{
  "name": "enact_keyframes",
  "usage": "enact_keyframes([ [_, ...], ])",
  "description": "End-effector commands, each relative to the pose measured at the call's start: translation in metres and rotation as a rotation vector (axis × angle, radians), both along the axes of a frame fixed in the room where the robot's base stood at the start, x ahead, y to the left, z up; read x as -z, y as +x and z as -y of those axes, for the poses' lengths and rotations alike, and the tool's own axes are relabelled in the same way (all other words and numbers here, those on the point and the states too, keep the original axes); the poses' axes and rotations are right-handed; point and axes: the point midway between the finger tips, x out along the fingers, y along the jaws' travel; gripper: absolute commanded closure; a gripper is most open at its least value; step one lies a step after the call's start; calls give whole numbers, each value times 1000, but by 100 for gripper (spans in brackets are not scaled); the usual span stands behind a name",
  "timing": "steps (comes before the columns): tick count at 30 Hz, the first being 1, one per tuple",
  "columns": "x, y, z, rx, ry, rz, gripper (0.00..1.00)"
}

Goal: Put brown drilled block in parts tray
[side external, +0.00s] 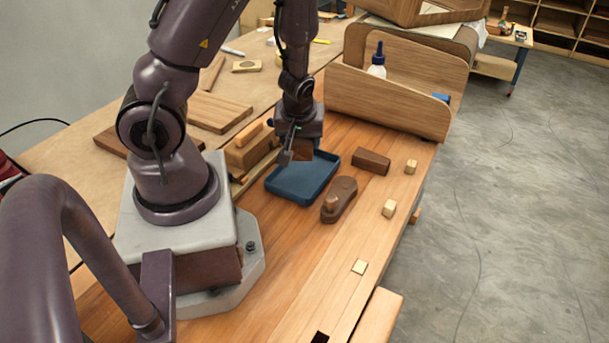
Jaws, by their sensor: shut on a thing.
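The parts tray (290,199) is a shallow blue tray with a raised rim, lying on the wooden bench. My gripper (296,153) points down over the back part of the tray. It is shut on a small brown block (303,150), which is partly hidden by the fingers. The block appears to be above the tray floor, but I cannot tell how large the gap is. It looks like the brown drilled block, though no hole can be made out at this size.
A dark brown block (371,161) and a dark rounded wooden tool (340,200) lie right of the tray. Small pale blocks (389,208) sit near the bench edge. A wooden caddy (390,105) with a white bottle (377,68) stands behind. Wooden pieces (248,153) crowd the left.

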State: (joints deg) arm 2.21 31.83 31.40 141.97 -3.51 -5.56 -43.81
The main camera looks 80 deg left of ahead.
Motion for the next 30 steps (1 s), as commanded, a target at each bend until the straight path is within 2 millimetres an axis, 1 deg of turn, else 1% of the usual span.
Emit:
enact_keyframes([
  [2, 4, -2, -5, -9, 0, -2, 71],
  [5, 13, 7, -4, 27, 2, -2, 71],
  [9, 33, 6, -4, 34, -1, -5, 71],
  [14, 46, 7, -4, 36, 1, -3, 71],
  [21, 76, 7, -4, 36, 0, -5, 71],
  [24, 83, 7, -4, 35, 0, -2, 71],
  [30, 84, 8, -4, 35, -1, 2, 71],
])
